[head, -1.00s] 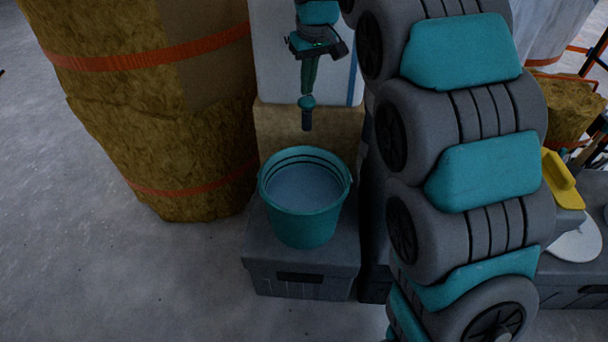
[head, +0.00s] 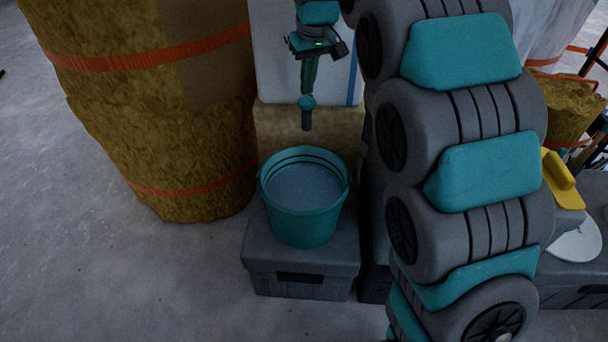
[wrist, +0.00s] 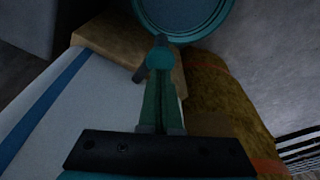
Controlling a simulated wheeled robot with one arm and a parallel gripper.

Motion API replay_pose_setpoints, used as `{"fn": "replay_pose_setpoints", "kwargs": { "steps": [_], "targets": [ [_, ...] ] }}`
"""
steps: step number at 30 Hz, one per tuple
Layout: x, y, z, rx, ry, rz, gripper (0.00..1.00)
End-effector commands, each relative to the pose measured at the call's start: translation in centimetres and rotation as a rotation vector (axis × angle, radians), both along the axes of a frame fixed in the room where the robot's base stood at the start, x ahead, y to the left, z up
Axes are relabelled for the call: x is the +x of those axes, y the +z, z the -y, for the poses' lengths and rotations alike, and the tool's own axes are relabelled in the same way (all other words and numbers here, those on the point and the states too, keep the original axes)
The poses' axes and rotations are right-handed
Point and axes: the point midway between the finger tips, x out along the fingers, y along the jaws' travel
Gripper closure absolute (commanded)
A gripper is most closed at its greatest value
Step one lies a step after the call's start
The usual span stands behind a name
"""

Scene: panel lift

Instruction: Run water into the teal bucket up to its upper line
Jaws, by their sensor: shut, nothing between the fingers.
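The teal bucket (head: 305,226) stands upright on a grey box, with greyish water (head: 304,188) inside. Dark lines show on its inner wall above the water at the back. The tap (head: 306,103), with a teal body and a dark spout, is above the bucket. I see no clear stream between spout and bucket. My gripper (head: 308,90) is shut and empty, its green fingers pointing down at the tap. In the wrist view the fingertips (wrist: 159,76) overlap the tap (wrist: 159,53); contact is unclear. Part of the bucket (wrist: 185,38) shows beyond.
The grey box (head: 300,262) bears the bucket. A white tank (head: 272,60) with a blue stripe stands behind the tap. Tall brown bales with orange straps (head: 150,110) stand at the left. A yellow-handled tool (head: 562,178) lies at the right. The floor at front left is clear.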

Motion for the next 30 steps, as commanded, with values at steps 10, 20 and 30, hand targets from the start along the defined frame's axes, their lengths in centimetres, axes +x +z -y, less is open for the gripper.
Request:
{"fn": "replay_pose_setpoints", "kwargs": {
  "steps": [10,20,30],
  "targets": [
    [0.0,-0.7,0.0,0.0,0.0,0.001,1.0],
    [0.0,-1.6,0.0,0.0,0.0,0.0,1.0],
    [-0.1,-2.6,0.0,-0.001,0.0,-0.003,1.0]
  ]
}}
